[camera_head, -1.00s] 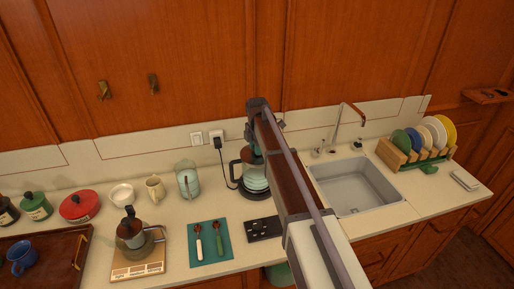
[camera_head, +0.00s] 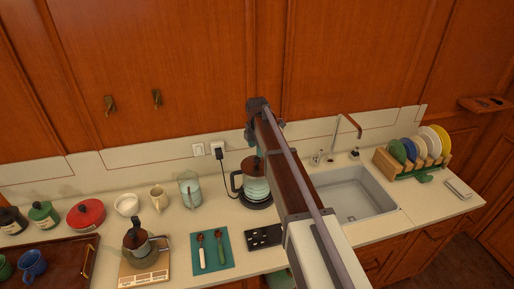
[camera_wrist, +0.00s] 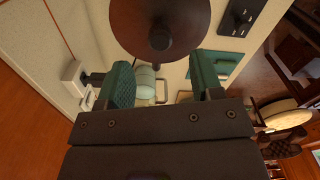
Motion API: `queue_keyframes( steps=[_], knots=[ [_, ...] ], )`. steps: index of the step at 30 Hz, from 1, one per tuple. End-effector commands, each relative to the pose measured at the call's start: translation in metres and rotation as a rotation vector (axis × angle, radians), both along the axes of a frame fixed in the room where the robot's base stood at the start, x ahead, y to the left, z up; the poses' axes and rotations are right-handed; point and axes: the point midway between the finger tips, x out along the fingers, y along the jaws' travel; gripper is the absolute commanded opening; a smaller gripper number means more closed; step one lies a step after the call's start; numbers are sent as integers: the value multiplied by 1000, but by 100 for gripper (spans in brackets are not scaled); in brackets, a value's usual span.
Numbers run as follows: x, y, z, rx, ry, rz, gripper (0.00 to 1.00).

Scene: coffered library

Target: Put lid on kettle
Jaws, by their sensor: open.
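The kettle (camera_head: 257,186) is pale blue-green with a dark handle and stands on a dark round base near the wall. The brown lid (camera_head: 250,166) appears to sit on its top; I cannot tell whether it is fully seated. In the wrist view the lid (camera_wrist: 160,28) is a large brown disc with a dark round knob, and it hides the kettle below. My gripper (camera_wrist: 163,78) is open, its green fingertips apart and empty, close to the lid but not around the knob. In the head view my arm hides most of the gripper.
A glass jug (camera_head: 190,189) stands left of the kettle. A teal mat (camera_head: 212,262) with two utensils and a black panel (camera_head: 263,236) lie in front. The sink (camera_head: 352,200) and dish rack (camera_head: 412,165) are to the right.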

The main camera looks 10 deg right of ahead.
Motion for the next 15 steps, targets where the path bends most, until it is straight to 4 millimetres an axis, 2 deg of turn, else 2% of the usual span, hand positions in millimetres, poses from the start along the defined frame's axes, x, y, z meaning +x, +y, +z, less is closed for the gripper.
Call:
queue_keyframes(
  steps=[1, 4, 7, 15],
  knots=[
    [0, 0, 26, 0, 0, 0, 60],
    [0, 0, 43, 0, 0, 0, 60],
    [0, 0, 48, 0, 0, 0, 60],
    [0, 0, 45, 0, 0, 0, 60]
  ],
)
